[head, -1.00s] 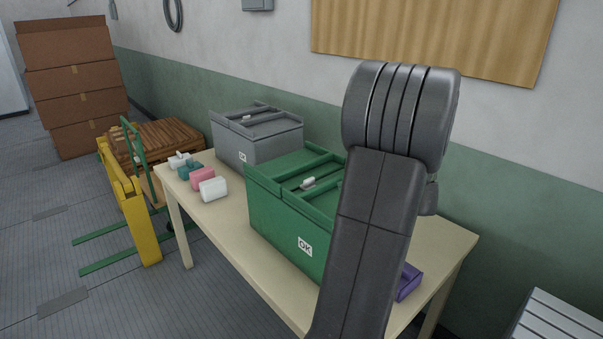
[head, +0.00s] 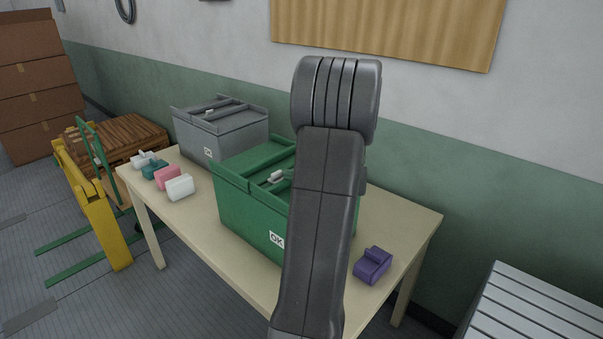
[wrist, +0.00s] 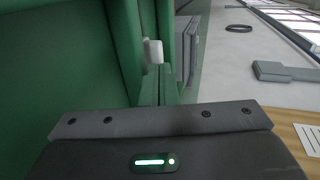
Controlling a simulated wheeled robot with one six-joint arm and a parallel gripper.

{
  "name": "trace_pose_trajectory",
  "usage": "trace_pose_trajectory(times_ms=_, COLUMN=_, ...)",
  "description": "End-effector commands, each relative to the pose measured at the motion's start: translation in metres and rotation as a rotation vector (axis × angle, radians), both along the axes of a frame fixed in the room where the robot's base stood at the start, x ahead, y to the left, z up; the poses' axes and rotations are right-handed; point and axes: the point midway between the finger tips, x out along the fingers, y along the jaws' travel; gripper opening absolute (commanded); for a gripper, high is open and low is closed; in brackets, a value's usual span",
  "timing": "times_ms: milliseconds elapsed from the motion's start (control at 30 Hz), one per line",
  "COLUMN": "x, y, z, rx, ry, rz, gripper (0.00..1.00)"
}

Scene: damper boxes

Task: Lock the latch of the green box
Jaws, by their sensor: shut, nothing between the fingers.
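The green box (head: 245,205) stands on the table with its lid panels down; my arm hides its right part in the head view. Its small white latch (head: 276,176) is on the top, just left of my arm. In the wrist view the white latch (wrist: 153,52) shows on the green box (wrist: 60,60), ahead of my gripper (wrist: 160,118). My gripper is shut and empty, close to the green surface; I cannot tell whether it touches. In the head view my gripper is mostly hidden behind my arm.
A grey box (head: 220,132) stands behind the green one on the table (head: 205,222). Several small coloured pieces lie at the table's left end, and a purple piece (head: 372,265) lies to the right. A slatted metal surface (head: 530,315) is at lower right.

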Motion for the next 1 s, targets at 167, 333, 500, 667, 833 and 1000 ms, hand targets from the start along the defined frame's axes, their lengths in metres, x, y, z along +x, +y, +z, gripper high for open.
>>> trace_pose_trajectory(times_ms=167, x=0.011, y=0.011, z=-0.004, rx=0.001, ry=0.001, rz=0.0, gripper=0.0)
trace_pose_trajectory(times_ms=333, x=0.013, y=0.013, z=-0.006, rx=0.0, ry=0.0, rz=-0.001, gripper=0.0)
trace_pose_trajectory(times_ms=500, x=0.013, y=0.012, z=-0.006, rx=0.0, ry=0.0, rz=-0.001, gripper=0.0)
trace_pose_trajectory(times_ms=667, x=0.018, y=0.018, z=-0.008, rx=0.0, ry=-0.002, rz=0.002, gripper=0.0)
trace_pose_trajectory(times_ms=833, x=0.035, y=0.036, z=-0.01, rx=-0.001, ry=-0.002, rz=0.004, gripper=0.0)
trace_pose_trajectory(times_ms=1000, x=0.041, y=0.041, z=-0.006, rx=0.0, ry=0.0, rz=-0.001, gripper=0.0)
